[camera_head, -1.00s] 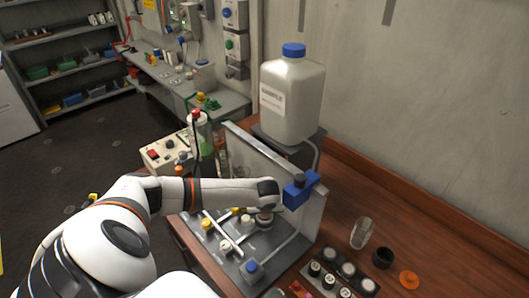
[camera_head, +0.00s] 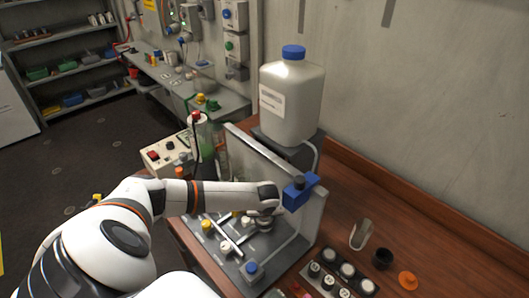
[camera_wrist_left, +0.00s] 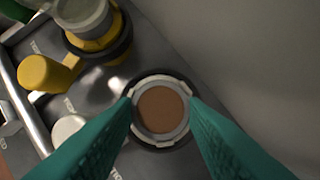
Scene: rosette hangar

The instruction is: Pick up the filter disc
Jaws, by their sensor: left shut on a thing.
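The filter disc (camera_wrist_left: 162,110) shows in the left wrist view as a brown round face inside a notched pale grey ring. It sits within a dark round seat on the grey plate (camera_head: 240,258) of the bench rig. My left gripper (camera_wrist_left: 161,103) is shut on the disc, with one teal finger against each side of its ring. In the head view my left gripper (camera_head: 265,217) points down at the plate, beside the upright panel; the disc is mostly hidden there. I cannot tell whether the disc is clear of its seat. My right gripper is not in view.
A yellow knob (camera_wrist_left: 45,74) and a yellow-based fitting stand close left of the fingers. The upright panel with a blue clamp (camera_head: 300,190) is close to the right. A large bottle (camera_head: 292,95) stands behind. A glass (camera_head: 361,234) and several capped vials are at front right.

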